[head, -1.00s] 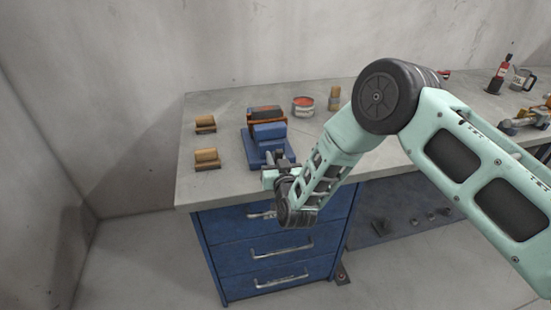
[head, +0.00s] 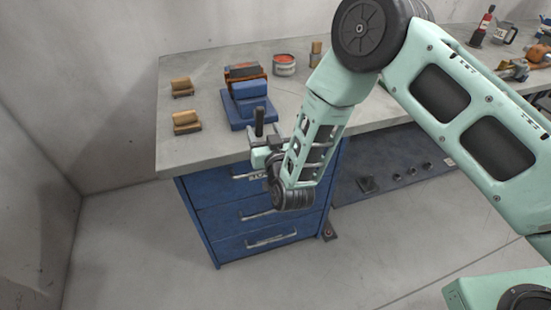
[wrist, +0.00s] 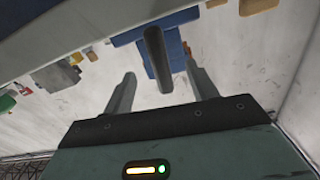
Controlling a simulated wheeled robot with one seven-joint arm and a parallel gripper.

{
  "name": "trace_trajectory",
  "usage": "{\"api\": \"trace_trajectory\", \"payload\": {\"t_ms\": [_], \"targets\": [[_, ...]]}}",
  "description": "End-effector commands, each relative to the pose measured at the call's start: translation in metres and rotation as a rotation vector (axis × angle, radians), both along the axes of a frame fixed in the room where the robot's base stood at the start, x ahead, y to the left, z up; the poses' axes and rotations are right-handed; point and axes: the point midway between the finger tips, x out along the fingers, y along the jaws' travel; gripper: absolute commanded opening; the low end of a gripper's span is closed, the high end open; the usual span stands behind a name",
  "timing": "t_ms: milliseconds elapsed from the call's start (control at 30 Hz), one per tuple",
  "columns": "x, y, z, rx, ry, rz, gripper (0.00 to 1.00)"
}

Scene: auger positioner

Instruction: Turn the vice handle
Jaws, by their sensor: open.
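The blue vice (head: 250,95), with an orange-brown part at its back, stands near the front left of the bench. Its dark grey handle bar (head: 259,122) stands upright at the vice's front. In the wrist view the handle (wrist: 157,60) shows between my two fingers, with clear gaps on both sides. My gripper (head: 265,143) is open at the bench's front edge, just in front of the vice and around the handle's lower part. It also shows in the wrist view (wrist: 162,85). I cannot tell from the head view whether a finger touches the handle.
Two wooden blocks (head: 186,121) lie left of the vice. A tin with orange-red contents (head: 284,65) and a brush (head: 316,52) stand behind it. The bench (head: 215,145) has blue drawers (head: 258,215) with metal handles below my gripper. Bottles and tools stand at the far right.

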Motion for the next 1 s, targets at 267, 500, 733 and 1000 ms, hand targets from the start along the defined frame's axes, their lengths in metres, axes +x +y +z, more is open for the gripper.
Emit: {"api": "trace_trajectory", "payload": {"t_ms": [267, 500, 733, 1000], "targets": [[-0.062, -0.017, -0.003, -0.002, 0.002, 0.002, 0.58], [-0.092, -0.026, -0.001, 0.0, 0.002, 0.0, 0.58], [-0.098, -0.029, 0.0, 0.0, 0.0, -0.001, 0.58], [-0.098, -0.032, -0.001, -0.001, 0.001, -0.005, 0.44]]}}
